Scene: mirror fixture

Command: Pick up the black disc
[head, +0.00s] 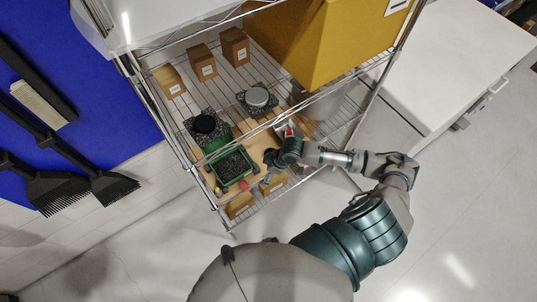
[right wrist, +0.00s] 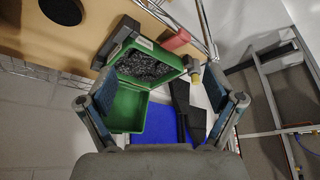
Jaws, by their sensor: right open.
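The black disc (head: 204,124) rests on a dark speckled pad at the left of the wire shelf in the head view. An open green box (head: 231,167) with dark speckled filling is just in front of it. My right gripper (head: 277,160) is over the shelf's front part, right of the green box and apart from the disc. In the right wrist view the right gripper (right wrist: 163,103) is open and empty, with the green box (right wrist: 144,68) showing beyond its fingers. A black round shape (right wrist: 62,10) shows at that view's top left; I cannot tell whether it is the disc. My left gripper is out of view.
A grey-white disc (head: 256,97) sits on another speckled pad (head: 268,107). Small brown boxes (head: 203,65) stand behind, and a large yellow box (head: 335,40) is at the back right. Wire rails and posts (head: 180,150) border the shelf. A red item (right wrist: 177,39) is near the green box.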

